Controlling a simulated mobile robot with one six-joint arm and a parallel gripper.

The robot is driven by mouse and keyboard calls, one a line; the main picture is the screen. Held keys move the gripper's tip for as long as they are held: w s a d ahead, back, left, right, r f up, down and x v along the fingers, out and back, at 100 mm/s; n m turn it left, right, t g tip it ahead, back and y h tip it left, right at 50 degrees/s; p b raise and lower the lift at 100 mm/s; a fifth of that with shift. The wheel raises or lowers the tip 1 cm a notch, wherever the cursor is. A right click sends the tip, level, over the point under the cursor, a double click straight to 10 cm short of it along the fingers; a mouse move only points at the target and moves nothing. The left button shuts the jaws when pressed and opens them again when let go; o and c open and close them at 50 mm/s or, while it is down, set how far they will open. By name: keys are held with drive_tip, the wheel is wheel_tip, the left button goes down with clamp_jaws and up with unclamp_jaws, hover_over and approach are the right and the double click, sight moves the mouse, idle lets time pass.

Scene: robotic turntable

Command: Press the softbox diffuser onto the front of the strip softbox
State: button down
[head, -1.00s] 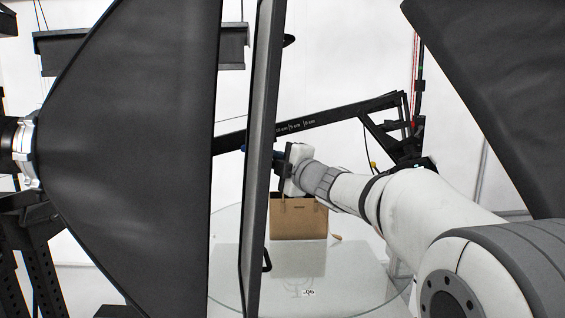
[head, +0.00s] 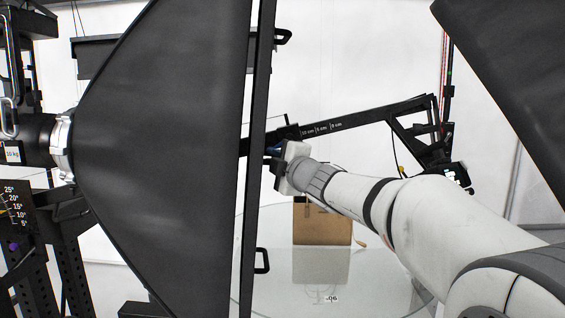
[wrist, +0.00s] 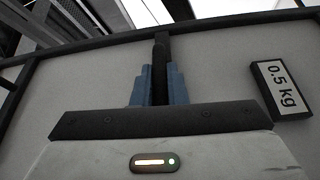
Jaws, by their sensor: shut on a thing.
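The strip softbox (head: 170,150) is a large black tapered box on the left of the head view, its open front facing right. The softbox diffuser (head: 249,215) is a thin dark-framed upright panel seen nearly edge-on, just right of that front. A narrow light gap shows between them, and I cannot tell whether they touch anywhere. My gripper (head: 276,153) is on the panel's right side. In the wrist view, its blue fingers (wrist: 159,88) are shut on a dark upright handle on the grey diffuser face (wrist: 215,75). The panel's softbox-facing side is hidden.
A brown bag (head: 322,222) stands on a round glass turntable (head: 385,290) behind my arm. A black marked boom (head: 360,119) runs behind the gripper. A large dark panel (head: 510,75) hangs at upper right. A silver-ringed lamp (head: 62,148) carries the softbox.

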drive_tip(key=shift+s+a+r+b, duration=0.15)
drive_tip(key=shift+a+b, duration=0.15)
drive_tip(key=shift+a, duration=0.5)
drive_tip(key=shift+s+a+r+b, duration=0.15)
drive_tip(key=shift+a+b, duration=0.1)
drive_tip(key=shift+a, duration=0.6)
drive_tip(key=shift+s+a+b, duration=0.15)
drive_tip(key=shift+a+b, duration=0.15)
drive_tip(key=shift+a, duration=0.5)
drive_tip(key=shift+a+r+b, duration=0.1)
drive_tip(key=shift+a+b, duration=0.2)
drive_tip(key=shift+a, duration=0.4)
drive_tip(key=c, duration=1.4)
unclamp_jaws()
drive_tip(key=shift+o, duration=0.2)
